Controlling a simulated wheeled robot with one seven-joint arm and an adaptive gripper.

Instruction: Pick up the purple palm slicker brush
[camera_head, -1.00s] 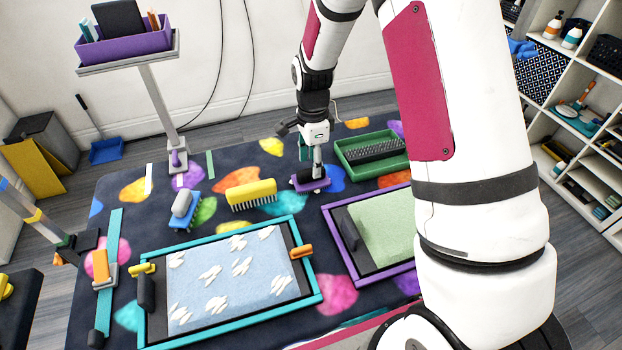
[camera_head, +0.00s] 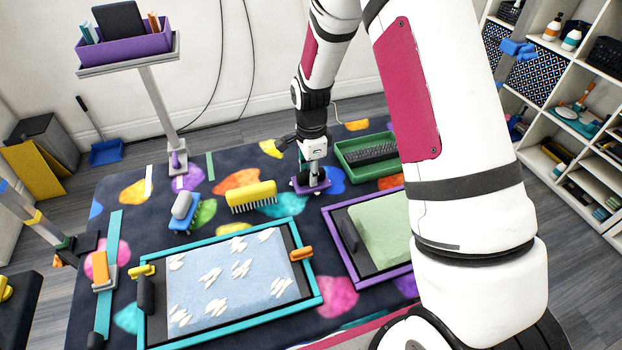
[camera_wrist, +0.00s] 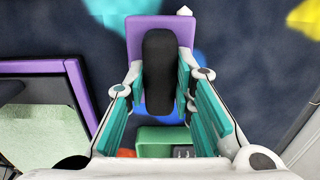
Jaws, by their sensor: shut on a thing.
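The purple palm slicker brush (camera_head: 310,187) is at the far side of the patterned table, left of the green tray. In the wrist view its purple base (camera_wrist: 146,24) and dark handle (camera_wrist: 159,70) lie between my fingers. My gripper (camera_head: 313,175) points down at it and is shut on the dark handle, as the wrist view of my gripper (camera_wrist: 159,88) also shows. The brush's underside is hidden, so I cannot tell whether it touches the table.
A green tray (camera_head: 345,160) with a dark brush stands close on the right. A yellow brush (camera_head: 251,195) and a blue brush (camera_head: 184,213) lie to the left. A teal-framed blue pad (camera_head: 236,279) and a purple-framed green pad (camera_head: 372,267) lie nearer.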

